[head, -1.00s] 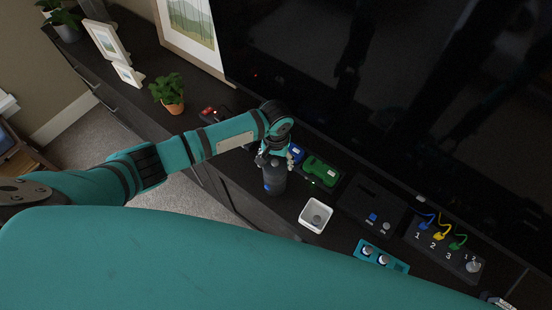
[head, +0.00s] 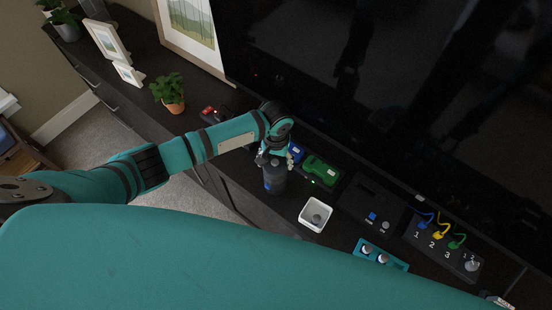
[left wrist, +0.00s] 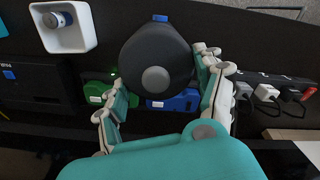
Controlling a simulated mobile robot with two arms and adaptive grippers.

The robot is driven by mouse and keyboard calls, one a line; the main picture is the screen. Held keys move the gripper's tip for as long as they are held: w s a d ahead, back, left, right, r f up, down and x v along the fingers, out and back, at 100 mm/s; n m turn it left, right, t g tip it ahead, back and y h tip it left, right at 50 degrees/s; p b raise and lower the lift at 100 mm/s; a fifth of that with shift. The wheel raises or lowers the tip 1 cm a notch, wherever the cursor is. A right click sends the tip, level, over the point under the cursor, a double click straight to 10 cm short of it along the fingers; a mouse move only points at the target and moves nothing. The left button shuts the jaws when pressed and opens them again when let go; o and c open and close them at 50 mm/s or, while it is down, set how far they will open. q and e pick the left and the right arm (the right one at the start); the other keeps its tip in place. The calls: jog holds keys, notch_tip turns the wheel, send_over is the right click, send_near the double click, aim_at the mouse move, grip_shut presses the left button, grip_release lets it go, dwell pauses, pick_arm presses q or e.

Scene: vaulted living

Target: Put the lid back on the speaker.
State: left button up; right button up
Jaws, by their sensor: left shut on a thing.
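The speaker (head: 274,181) is a dark grey cylinder with a blue patch on its side, standing on the black cabinet. The blue patch also shows at the top of the left wrist view. The lid (left wrist: 155,79) is dark and round with a lighter grey disc in its middle. My left gripper (head: 274,158) is right over the speaker, its fingers on either side of the lid in the left wrist view, and is shut on it. The lid hides most of the speaker there. I cannot tell whether lid and speaker touch. My right gripper is not in view.
A white open box (head: 315,215) holding a small cylinder stands right of the speaker. Green (head: 321,170) and blue (left wrist: 174,101) devices sit close behind. A power strip (left wrist: 275,92), a potted plant (head: 170,92) and the large TV screen (head: 400,90) are around.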

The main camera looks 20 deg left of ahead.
pick_arm(q)
jog(key=shift+p, duration=0.35)
dwell(0.4)
dwell(0.3)
jog(key=o, duration=1.1)
jog(key=shift+o, duration=0.3)
notch_tip(320, 180, up, 2)
jog(key=p, duration=0.3)
jog(key=shift+r, duration=0.25)
jog(key=shift+r+p, duration=0.35)
jog(key=shift+r, duration=1.85)
